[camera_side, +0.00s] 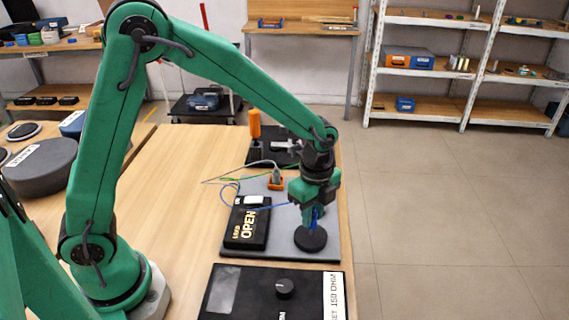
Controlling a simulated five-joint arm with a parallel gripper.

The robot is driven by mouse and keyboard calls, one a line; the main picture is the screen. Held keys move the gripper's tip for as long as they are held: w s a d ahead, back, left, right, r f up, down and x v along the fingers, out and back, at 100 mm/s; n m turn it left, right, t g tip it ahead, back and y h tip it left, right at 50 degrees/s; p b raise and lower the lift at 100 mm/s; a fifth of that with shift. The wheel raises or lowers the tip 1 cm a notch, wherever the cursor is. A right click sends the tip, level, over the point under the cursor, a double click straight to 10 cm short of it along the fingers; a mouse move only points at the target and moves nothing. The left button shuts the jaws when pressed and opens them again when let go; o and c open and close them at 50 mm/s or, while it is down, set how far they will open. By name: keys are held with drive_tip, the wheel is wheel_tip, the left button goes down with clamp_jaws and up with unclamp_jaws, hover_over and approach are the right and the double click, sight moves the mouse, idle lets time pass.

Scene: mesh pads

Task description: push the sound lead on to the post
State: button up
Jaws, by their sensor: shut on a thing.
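My gripper (315,203) points down at the right side of a grey mat (278,246). It is shut on a blue lead end (314,217), and a thin blue wire runs left from there toward a black box. The blue end is directly above a round black base (311,239) on the mat. The post itself is hidden or too small to make out, so I cannot tell whether the lead touches it. The black box (240,228) is marked "OPEN" and lies left of the gripper.
An orange block (275,183) with a grey plug and cable sits behind the box. An upright orange handle (254,124) stands on a dark pad farther back. A black panel with a knob (285,288) lies in front. The wooden table (165,190) is clear to the left.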

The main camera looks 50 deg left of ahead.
drive_tip(key=shift+f, duration=1.55)
drive_tip(key=o, duration=0.9)
drive_tip(key=shift+c, duration=0.2)
drive_tip(key=shift+r, duration=0.1)
drive_tip(key=shift+r, duration=3.8)
